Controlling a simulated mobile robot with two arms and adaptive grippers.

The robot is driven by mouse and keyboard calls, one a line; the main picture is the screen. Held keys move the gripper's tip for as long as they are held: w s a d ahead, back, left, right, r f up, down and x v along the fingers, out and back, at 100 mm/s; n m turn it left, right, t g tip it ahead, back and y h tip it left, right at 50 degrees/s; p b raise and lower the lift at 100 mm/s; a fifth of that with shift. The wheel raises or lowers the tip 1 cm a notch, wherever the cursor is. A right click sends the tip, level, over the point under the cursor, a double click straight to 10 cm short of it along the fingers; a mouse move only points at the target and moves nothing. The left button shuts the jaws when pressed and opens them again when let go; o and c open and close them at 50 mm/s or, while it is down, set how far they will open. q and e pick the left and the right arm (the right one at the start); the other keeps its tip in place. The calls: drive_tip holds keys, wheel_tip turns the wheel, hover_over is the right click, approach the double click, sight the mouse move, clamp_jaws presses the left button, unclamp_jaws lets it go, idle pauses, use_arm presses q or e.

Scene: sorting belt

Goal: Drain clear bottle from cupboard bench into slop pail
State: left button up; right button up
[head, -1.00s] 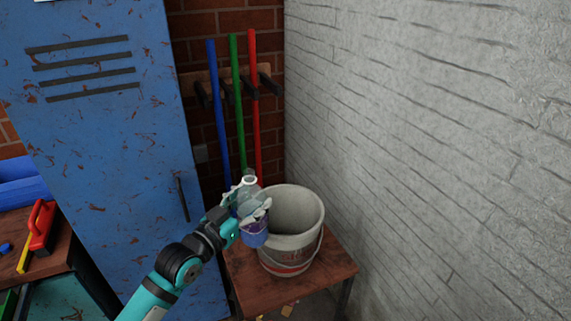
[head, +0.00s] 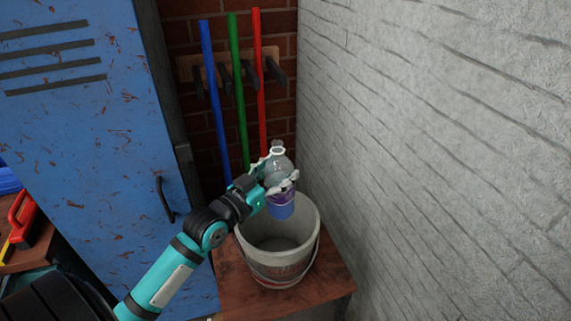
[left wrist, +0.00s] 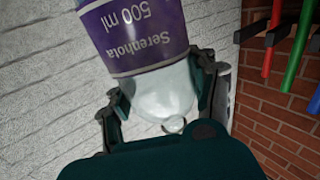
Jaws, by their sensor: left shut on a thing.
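The clear bottle (head: 281,172) has a purple label band and blue-looking contents low in it. It is upright or nearly so, above the back rim of the slop pail. My left gripper (head: 272,186) is shut on it. The slop pail (head: 275,264) is grey, stands upright and looks empty inside. My right gripper is not in view.
The pail stands on a small brown wooden bench (head: 330,279) in the corner. A blue locker (head: 85,150) is at the left and a pale brick wall (head: 450,160) at the right. Blue, green and red poles (head: 239,95) hang on a rack behind.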

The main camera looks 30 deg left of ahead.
sight(283, 177)
use_arm(q)
drive_tip(key=s+d+n+p, duration=0.1)
drive_tip(key=n, duration=0.1)
drive_tip(key=s+d+r+n+p, duration=0.1)
drive_tip(key=shift+d+r+n, duration=0.15)
drive_tip(key=shift+d+n, duration=0.05)
drive_tip(key=shift+n, duration=0.2)
drive_tip(key=shift+d+f+n, duration=0.35)
drive_tip(key=shift+d+n, duration=0.1)
drive_tip(key=shift+n, duration=0.15)
drive_tip(key=d+f+n+h+p, duration=0.1)
drive_tip(key=f+n+p, duration=0.1)
drive_tip(key=n, duration=0.6)
drive_tip(key=d+f+n+g+h+p, duration=0.1)
drive_tip(key=d+f+n+p, duration=0.1)
drive_tip(key=f+n, duration=0.3)
drive_tip(key=shift+s+d+n, duration=0.2)
drive_tip(key=shift+s+n, duration=0.1)
drive_tip(key=shift+n, duration=1.2)
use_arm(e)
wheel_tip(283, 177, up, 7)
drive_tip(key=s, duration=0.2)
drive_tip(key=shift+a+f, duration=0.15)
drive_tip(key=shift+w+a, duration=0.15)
use_arm(q)
clamp_jaws()
